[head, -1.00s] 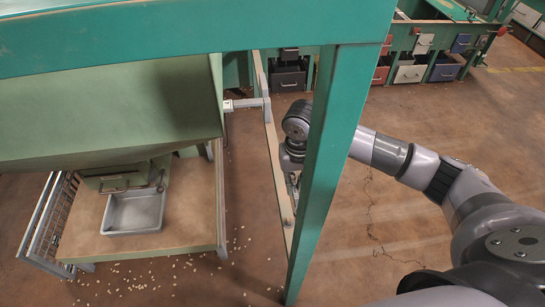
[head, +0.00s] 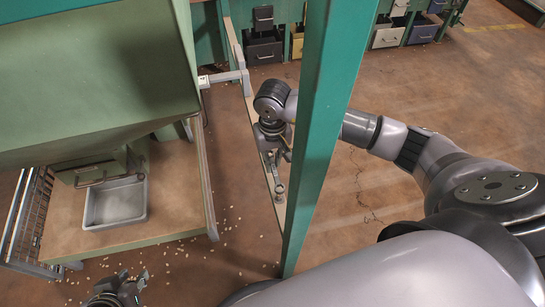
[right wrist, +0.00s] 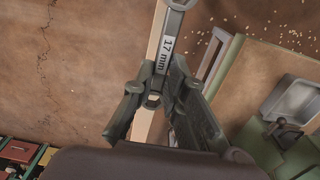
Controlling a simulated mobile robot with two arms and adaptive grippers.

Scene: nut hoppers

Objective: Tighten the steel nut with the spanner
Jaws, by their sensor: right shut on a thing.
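My right gripper (head: 273,150) hangs beside the wooden rail, behind the green post. In the right wrist view, my right gripper (right wrist: 155,88) is shut on the spanner (right wrist: 168,45), a steel tool with a "17 mm" label. Its far end runs out of the top of that view. In the head view the spanner (head: 279,188) shows below the gripper, over the rail. I cannot make out the steel nut in either view. My left gripper (head: 125,287) is at the bottom left edge, partly cut off, with its fingers apart and nothing seen between them.
The green post (head: 318,130) stands close in front of my right arm. A green hopper (head: 90,80) is at left, above a wooden platform (head: 180,185) with a grey tray (head: 115,204). Drawers (head: 264,47) line the back. Small pieces are scattered on the floor.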

